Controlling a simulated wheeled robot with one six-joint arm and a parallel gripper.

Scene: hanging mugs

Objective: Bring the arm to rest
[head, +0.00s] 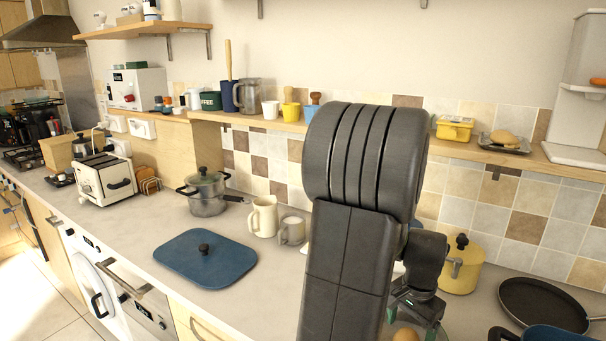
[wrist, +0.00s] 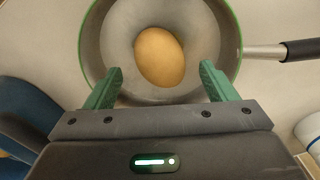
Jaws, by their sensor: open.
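My arm stands up in front of the counter in the head view. My gripper (head: 418,308) hangs at its right side, low over the counter. Beyond the fingertips a brown egg (wrist: 159,57) lies in a round grey pan with a green rim (wrist: 236,30). The egg also shows at the lower edge of the head view (head: 405,335). I cannot tell how high the fingers are above the pan.
A yellow pot (head: 462,268) stands right of my gripper, with a black frying pan (head: 545,304) beyond it. A cream mug (head: 264,216), a grey mug (head: 292,231) and a blue lid (head: 205,260) are left of my arm. A wooden shelf (head: 510,157) runs along the wall behind.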

